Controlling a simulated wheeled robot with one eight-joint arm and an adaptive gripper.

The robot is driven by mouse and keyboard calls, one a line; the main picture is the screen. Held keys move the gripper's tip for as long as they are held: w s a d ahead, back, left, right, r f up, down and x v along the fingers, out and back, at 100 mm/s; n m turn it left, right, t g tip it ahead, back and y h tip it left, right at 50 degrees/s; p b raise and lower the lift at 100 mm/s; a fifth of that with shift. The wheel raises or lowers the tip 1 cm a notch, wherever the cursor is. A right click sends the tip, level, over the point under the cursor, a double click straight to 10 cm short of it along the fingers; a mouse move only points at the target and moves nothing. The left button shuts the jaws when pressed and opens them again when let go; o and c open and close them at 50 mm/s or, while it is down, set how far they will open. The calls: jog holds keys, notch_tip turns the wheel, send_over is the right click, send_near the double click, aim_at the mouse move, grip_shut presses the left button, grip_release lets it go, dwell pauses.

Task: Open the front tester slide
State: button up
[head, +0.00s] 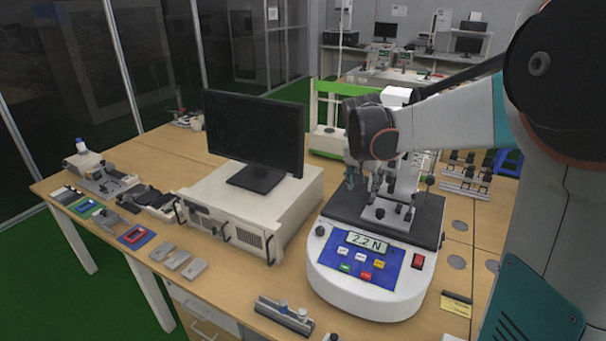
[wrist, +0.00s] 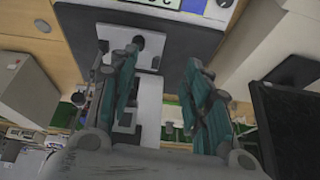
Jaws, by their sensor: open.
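The white force tester (head: 345,287) stands at the front right of the bench, with a blue panel and a display reading 2.2 N. Its dark top plate (head: 340,207) carries a grey metal slide fixture (head: 385,217) with small knobs. In the wrist view the grey fixture plate (wrist: 112,36) with a dark round knob (wrist: 138,43) shows on the dark plate. My gripper (head: 370,182) is above the fixture, pointing down. In the wrist view my gripper (wrist: 161,63) has its teal fingers apart, with nothing visibly held. Parts of the fixture are hidden behind the fingers.
A monitor (head: 252,130) on a beige computer case (head: 210,205) stands left of the tester. A green-framed device (head: 325,140) is behind. Small grey blocks (head: 178,259) and a clamp fixture (head: 284,315) lie along the front edge. Bare bench shows between them.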

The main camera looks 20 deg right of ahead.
jog(key=m+g, duration=0.1)
jog(key=m, duration=0.1)
send_near(381, 211)
jog(key=b+x, duration=0.3)
jog(key=x, duration=0.6)
jog(key=shift+w, duration=0.1)
